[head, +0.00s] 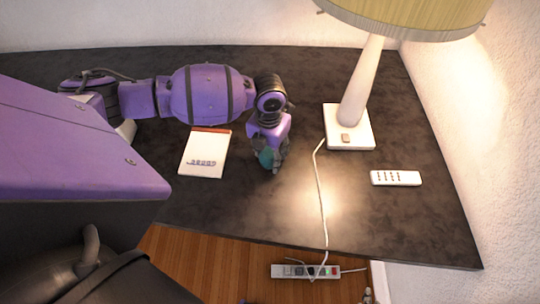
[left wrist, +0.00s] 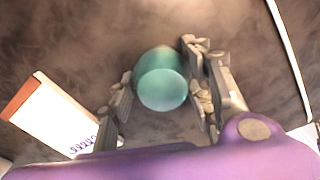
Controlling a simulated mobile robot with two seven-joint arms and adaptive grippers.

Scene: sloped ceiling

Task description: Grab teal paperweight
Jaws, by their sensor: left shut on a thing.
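The teal paperweight (left wrist: 161,82) is a rounded, smooth piece between the two fingers of my left gripper (left wrist: 160,95) in the left wrist view. In the head view the paperweight (head: 266,158) shows at the tip of my left gripper (head: 270,160), over the dark tabletop and partly hidden by the fingers. The left gripper is shut on it. I cannot tell whether the paperweight still touches the table. My right gripper is in neither view.
A white notepad (head: 205,154) with a red top edge lies left of the gripper. A lamp (head: 349,134) with a cord stands to the right, near a white remote (head: 396,178). A power strip (head: 305,271) lies below the table's front edge. The dark table (head: 400,225) is bare at front right.

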